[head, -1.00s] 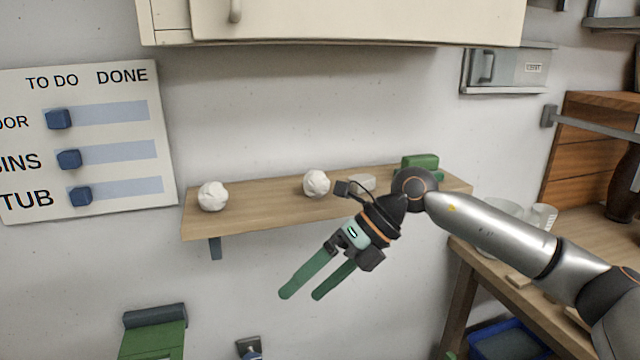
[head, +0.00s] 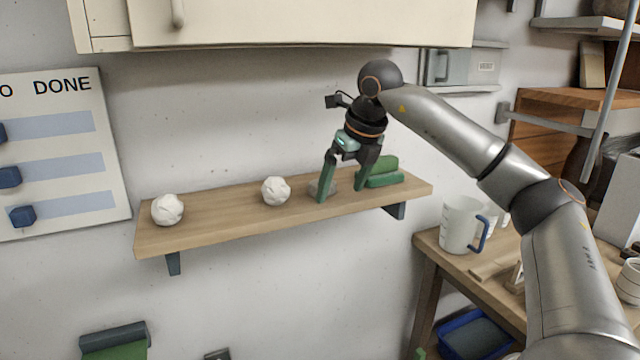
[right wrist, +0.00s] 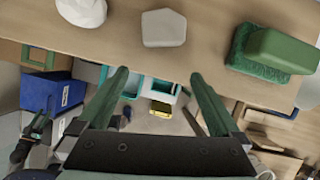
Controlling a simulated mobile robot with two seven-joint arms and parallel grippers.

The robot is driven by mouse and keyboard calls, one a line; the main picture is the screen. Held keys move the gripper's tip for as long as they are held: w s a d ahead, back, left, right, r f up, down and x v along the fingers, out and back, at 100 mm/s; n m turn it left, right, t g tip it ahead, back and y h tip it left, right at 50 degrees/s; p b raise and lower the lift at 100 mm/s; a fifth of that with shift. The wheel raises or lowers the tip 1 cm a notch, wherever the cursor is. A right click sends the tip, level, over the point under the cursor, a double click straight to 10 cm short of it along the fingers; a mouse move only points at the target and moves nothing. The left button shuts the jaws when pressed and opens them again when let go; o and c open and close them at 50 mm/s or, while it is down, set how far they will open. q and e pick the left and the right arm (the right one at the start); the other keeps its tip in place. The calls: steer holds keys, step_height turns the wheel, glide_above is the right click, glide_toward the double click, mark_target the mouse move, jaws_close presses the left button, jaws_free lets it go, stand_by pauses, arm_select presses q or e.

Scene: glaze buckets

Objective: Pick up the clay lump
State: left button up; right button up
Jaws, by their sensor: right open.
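The clay lump (head: 315,188) is a small pale grey, faceted block lying on the wooden wall shelf (head: 220,219). In the head view it is partly hidden behind a finger of my right gripper (head: 340,194). It shows whole in the right wrist view (right wrist: 163,28), beyond the fingertips and roughly in line with the space between them. My right gripper is open and empty, its green fingers pointing down at the shelf's front edge, apart from the lump.
Two crumpled white balls (head: 167,210) (head: 276,190) sit left of the lump. A green block on a darker green pad (head: 384,171) lies to its right. A cream cabinet (head: 290,22) hangs above. A workbench with a white jug (head: 461,224) stands at the lower right.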

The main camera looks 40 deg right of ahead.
mark_target(313, 187)
steer(key=shift+w+d, duration=0.1)
steer(key=shift+w, duration=0.8)
steer(key=w+p, duration=0.1)
steer(key=w, duration=0.3)
steer(key=shift+d+p, duration=0.2)
steer(key=shift+p, duration=0.15)
steer(key=shift+w+f, duration=0.1)
steer(key=shift+w, duration=0.1)
steer(key=shift+w+d+f, duration=0.1)
steer(key=shift+w+f, duration=0.05)
steer(key=shift+f, duration=0.35)
steer(key=c, duration=1.4)
steer(key=shift+c, duration=0.2)
steer(key=shift+r, duration=0.1)
